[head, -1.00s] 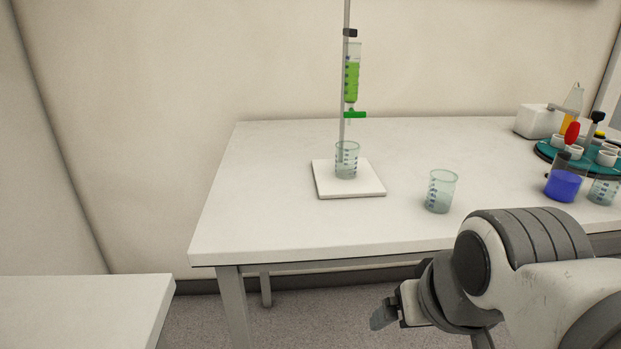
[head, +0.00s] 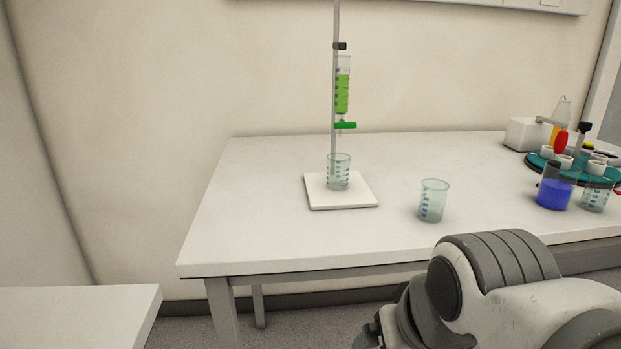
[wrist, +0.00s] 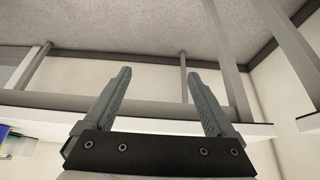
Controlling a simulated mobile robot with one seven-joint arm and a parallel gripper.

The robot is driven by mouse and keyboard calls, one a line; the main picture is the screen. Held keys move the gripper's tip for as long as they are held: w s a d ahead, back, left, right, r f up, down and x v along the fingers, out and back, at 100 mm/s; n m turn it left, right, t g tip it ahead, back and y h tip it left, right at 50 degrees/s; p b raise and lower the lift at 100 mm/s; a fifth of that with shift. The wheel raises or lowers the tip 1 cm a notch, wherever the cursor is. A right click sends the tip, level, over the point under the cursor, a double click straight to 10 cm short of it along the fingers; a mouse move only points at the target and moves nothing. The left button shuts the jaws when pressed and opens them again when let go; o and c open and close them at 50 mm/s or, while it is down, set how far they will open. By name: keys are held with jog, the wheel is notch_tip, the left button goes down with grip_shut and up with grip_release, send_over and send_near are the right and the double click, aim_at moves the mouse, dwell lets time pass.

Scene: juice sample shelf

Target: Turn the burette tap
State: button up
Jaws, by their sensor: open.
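The burette (head: 342,92) holds green liquid and is clamped to a thin upright stand rod (head: 335,70) on the table. Its green tap (head: 345,125) sits at its lower end, with the handle lying roughly level. A clear beaker (head: 338,172) stands on the white stand base (head: 360,200), below the tap. My gripper (wrist: 158,92) shows in the wrist view with its two fingers apart and nothing between them. In the head view my gripper is low in front of the table, mostly cut off by the bottom edge, well apart from the tap.
A clear empty-looking beaker (head: 432,201) stands right of the stand base. A beaker of blue liquid (head: 554,193) and a teal round rack (head: 541,163) are at the right. A white surface (head: 75,318) is at lower left. The table's left part is clear.

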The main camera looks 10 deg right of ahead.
jog(key=shift+c, duration=0.4)
jog(key=t+p, duration=0.4)
jog(key=t, duration=0.8)
send_near(346, 124)
jog(key=w+p, duration=0.6)
jog(key=w, duration=0.4)
jog(key=shift+w+f, duration=0.1)
jog(key=shift+w, duration=0.1)
